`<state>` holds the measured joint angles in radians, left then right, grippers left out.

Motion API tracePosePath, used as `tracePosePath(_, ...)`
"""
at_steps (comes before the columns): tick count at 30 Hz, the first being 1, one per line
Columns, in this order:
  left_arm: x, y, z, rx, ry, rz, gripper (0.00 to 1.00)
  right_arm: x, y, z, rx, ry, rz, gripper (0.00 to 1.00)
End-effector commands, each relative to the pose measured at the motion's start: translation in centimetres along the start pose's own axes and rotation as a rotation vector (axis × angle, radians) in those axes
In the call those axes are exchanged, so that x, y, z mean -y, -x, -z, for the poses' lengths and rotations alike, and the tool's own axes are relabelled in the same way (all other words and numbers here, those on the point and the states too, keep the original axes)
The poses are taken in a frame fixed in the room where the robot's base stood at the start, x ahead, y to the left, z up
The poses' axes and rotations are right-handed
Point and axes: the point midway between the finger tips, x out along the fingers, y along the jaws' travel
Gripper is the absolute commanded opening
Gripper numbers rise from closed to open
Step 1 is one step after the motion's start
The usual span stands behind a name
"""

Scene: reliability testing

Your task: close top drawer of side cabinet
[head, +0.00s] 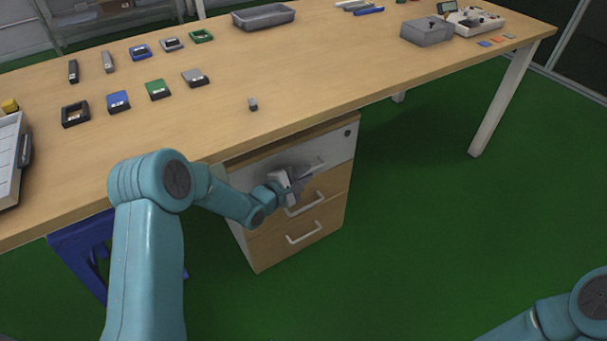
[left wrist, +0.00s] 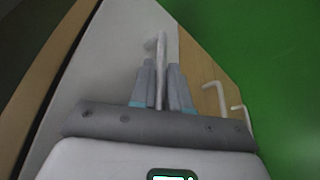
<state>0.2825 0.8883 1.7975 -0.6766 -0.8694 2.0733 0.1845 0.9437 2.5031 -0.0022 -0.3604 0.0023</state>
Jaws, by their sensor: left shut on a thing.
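The side cabinet stands under the table, with a pale grey top drawer front (head: 336,149) and wooden lower drawers (head: 262,246). The top drawer front also fills the middle of the left wrist view (left wrist: 110,70). My left gripper (head: 298,184) is at this front, with its fingers shut on the top drawer's white bar handle (left wrist: 161,45). In the left wrist view the handle runs between the fingers. How far the drawer stands out is hard to tell. Only part of my right arm shows, at the lower right of the head view; its gripper is out of view.
The wooden table (head: 300,60) overhangs the cabinet and carries several small boxes and a grey tray (head: 263,17). A blue stool-like object (head: 82,240) is under the table to the left. Green floor (head: 420,210) is clear right of the cabinet.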

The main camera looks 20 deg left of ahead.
Motion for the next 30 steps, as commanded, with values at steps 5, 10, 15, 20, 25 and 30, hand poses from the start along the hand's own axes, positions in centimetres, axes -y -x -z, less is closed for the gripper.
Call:
tracePosePath(5, -0.7, 0.1, 0.4, -0.012, 0.0, -0.02, 0.22, 0.0, 0.0, 0.0, 0.0, 0.0, 0.0, 0.0)
tracePosePath(10, -0.7, 0.3, 0.4, -0.011, 0.001, -0.018, 0.22, 0.1, 0.1, 0.0, 0.001, 0.001, 0.0, 0.0)
tracePosePath(15, -0.8, 2.9, 0.2, -0.012, 0.003, -0.014, 0.22, 0.5, 0.9, -0.2, 0.005, 0.005, 0.0, 0.0)
tracePosePath(20, -0.9, 7.2, 0.2, -0.012, 0.002, -0.014, 0.22, 1.0, 1.9, -0.5, 0.011, 0.012, 0.001, 0.0)
tracePosePath(25, -0.8, 11.6, 0.1, -0.011, 0.002, -0.015, 0.22, 1.3, 2.8, -0.5, 0.013, 0.014, 0.001, 0.0)
tracePosePath(30, -0.6, 14.8, 0.2, -0.01, 0.0, -0.015, 0.22, 1.5, 3.3, -0.5, 0.013, 0.013, 0.001, 0.0)
